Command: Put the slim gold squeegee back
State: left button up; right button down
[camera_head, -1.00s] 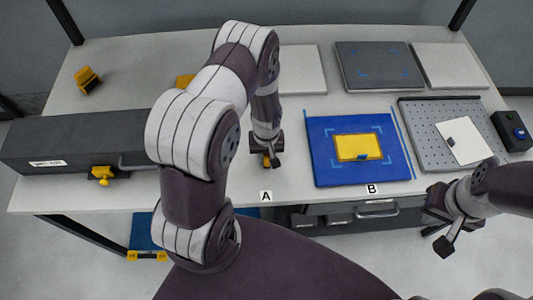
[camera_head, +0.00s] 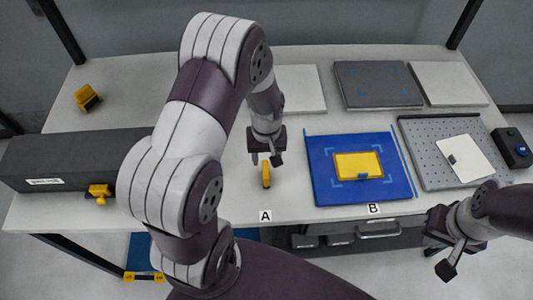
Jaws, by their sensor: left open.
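A slim gold squeegee (camera_head: 266,174) lies on the white table just behind the label A, its long side pointing toward me. My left gripper (camera_head: 265,160) is open and empty just above and behind it, with its fingers pointing down. The squeegee looks apart from the fingers. My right gripper (camera_head: 440,258) hangs past the table's front edge at the lower right; its fingers are partly hidden and hold nothing that I can see.
A blue mat (camera_head: 320,190) with a yellow card (camera_head: 358,165) lies right of the squeegee. A perforated tray (camera_head: 420,150) stands further right. A dark grey box (camera_head: 70,165) with a yellow piece (camera_head: 100,192) is at left. A yellow block (camera_head: 87,98) sits at back left.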

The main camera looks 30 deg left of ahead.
pick_arm(q)
jog(key=s+d+r+m+t, duration=0.1)
jog(key=s+d+r+m, duration=0.3)
jog(key=r, duration=0.7)
jog(key=shift+s+d+r+m, duration=0.15)
jog(key=shift+s+d+m, duration=0.25)
jog(key=shift+s+m, duration=1.3)
